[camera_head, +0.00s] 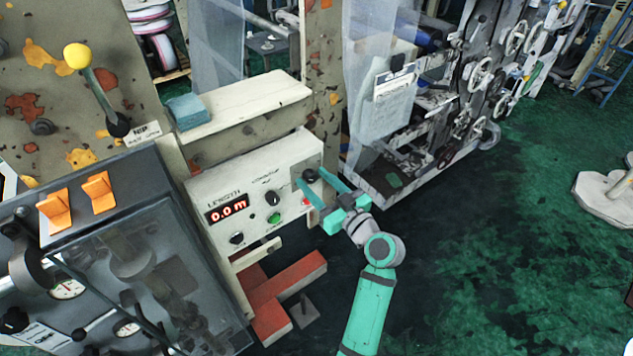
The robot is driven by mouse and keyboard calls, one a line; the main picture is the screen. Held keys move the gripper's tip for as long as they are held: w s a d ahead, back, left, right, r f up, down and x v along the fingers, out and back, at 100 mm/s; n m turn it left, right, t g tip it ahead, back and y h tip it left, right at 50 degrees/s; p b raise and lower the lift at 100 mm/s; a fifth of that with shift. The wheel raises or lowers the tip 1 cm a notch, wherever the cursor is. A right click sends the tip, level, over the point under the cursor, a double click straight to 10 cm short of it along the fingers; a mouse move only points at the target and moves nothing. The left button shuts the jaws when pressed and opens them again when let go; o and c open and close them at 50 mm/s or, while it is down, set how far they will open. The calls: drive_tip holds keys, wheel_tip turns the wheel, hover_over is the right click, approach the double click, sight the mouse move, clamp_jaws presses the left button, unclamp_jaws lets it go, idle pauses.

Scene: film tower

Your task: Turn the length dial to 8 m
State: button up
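The white control panel (222,188) is marked LENGTH, and its red display (227,212) reads 0.0 m. A black knob (310,175) sits on a grey plate at the panel's upper right. Another black knob (272,197) is near the panel's middle, and a third (237,238) is at its lower left. My teal gripper (309,176) reaches in from the lower right. Its two fingers are apart, one on each side of the upper right knob. I cannot tell whether they touch it. The labels by the knobs are too small to read.
A green button (274,217) and a small red one (306,203) are on the panel, close to my lower finger. A pale shelf (245,106) with a blue block (187,111) juts out above. Orange switches (99,192) are at left. Green floor at right is mostly clear.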

drive_tip(key=v, duration=1)
drive_tip(key=shift+s+d, duration=0.25)
drive_tip(key=shift+s, duration=0.05)
drive_tip(key=shift+f, duration=0.1)
